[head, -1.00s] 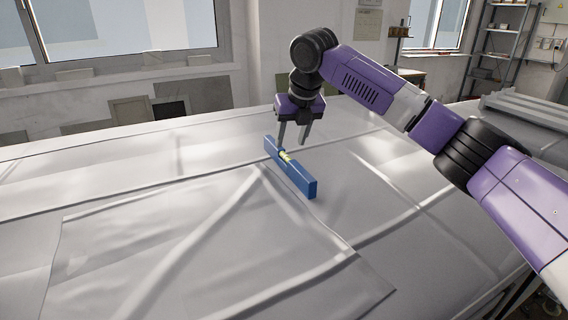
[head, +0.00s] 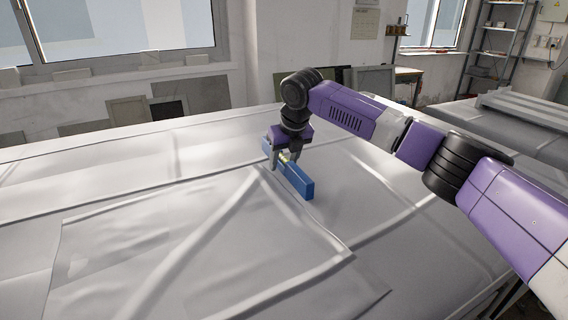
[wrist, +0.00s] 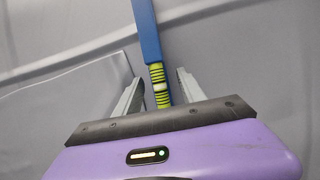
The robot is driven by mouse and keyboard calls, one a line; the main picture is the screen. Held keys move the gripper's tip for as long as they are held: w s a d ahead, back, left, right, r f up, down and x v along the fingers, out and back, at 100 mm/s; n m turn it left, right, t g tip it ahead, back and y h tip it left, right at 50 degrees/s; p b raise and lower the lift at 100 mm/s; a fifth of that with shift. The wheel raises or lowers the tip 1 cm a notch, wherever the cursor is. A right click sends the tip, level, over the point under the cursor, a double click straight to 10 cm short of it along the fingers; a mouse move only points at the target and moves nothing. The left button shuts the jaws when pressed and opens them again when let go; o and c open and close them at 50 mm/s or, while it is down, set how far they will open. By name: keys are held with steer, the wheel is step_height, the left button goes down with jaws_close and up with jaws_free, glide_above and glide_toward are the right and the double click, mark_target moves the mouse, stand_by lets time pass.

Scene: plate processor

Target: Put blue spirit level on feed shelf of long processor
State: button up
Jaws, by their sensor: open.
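The blue spirit level (head: 299,182) stands on the sheet-covered table, running from back left to front right in the head view. In the wrist view the blue spirit level (wrist: 147,30) runs up from between my fingers, and its yellow-green banded middle lies between them. My gripper (head: 284,164) is lowered over the level's middle, with a finger on either side. In the wrist view my gripper (wrist: 158,88) is open, with a gap showing on both sides of the level. The feed shelf of the long processor cannot be made out in these views.
The table (head: 130,235) is covered with wrinkled, shiny sheeting and is broadly clear around the level. Another covered surface with grey bars (head: 525,105) is at the right. A metal rack (head: 497,45) stands at the back right. Panels lean against the back wall.

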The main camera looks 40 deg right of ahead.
jaws_close()
steer(key=shift+r, duration=0.15)
